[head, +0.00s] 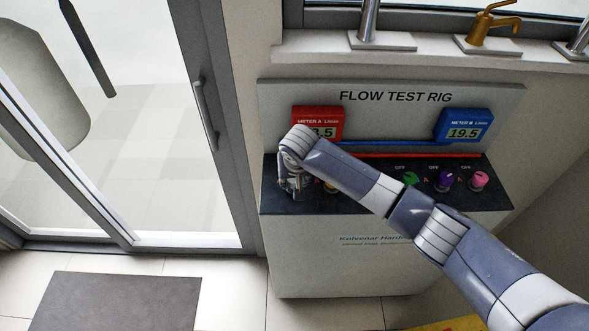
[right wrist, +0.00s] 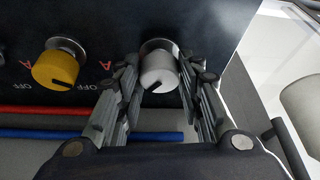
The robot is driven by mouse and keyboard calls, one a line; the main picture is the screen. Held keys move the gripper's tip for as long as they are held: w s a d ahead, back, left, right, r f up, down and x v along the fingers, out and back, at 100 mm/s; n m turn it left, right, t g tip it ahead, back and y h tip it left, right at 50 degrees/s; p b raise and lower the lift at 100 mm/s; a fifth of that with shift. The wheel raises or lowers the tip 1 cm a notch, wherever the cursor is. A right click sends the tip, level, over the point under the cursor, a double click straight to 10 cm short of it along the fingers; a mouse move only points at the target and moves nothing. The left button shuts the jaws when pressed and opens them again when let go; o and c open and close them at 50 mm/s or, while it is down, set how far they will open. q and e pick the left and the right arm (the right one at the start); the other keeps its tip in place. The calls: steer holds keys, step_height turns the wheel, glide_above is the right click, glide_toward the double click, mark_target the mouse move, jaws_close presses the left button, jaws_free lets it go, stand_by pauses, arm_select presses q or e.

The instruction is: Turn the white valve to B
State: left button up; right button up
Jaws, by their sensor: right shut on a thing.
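The white valve (right wrist: 158,68) is a round knob on the dark panel (right wrist: 205,25) of the flow test rig. A small dark mark shows near its lower edge in the right wrist view. My right gripper (right wrist: 159,84) is shut on this knob, one finger on each side. In the head view my right gripper (head: 293,187) is at the panel's left end, and my arm hides the white valve. The lettering around the white valve is hidden by the fingers. My left gripper is not in view.
A yellow valve (right wrist: 56,70) sits beside the white one. Green (head: 410,179), purple (head: 445,179) and pink (head: 479,179) valves follow to the right. The red meter A (head: 318,119) is partly covered by my arm; the blue meter B (head: 463,125) reads 19.5. A glass door stands left.

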steer(key=m+h+p, duration=0.1)
steer(key=m, duration=0.1)
steer(key=shift+a+m, duration=0.1)
steer(key=shift+m, duration=0.2)
steer(key=shift+m+h+p, duration=0.4)
steer(key=shift+m+p, duration=0.05)
steer(key=shift+m, duration=0.55)
steer(key=o, duration=1.1)
steer(key=shift+c, duration=0.2)
steer(key=v, duration=1.2)
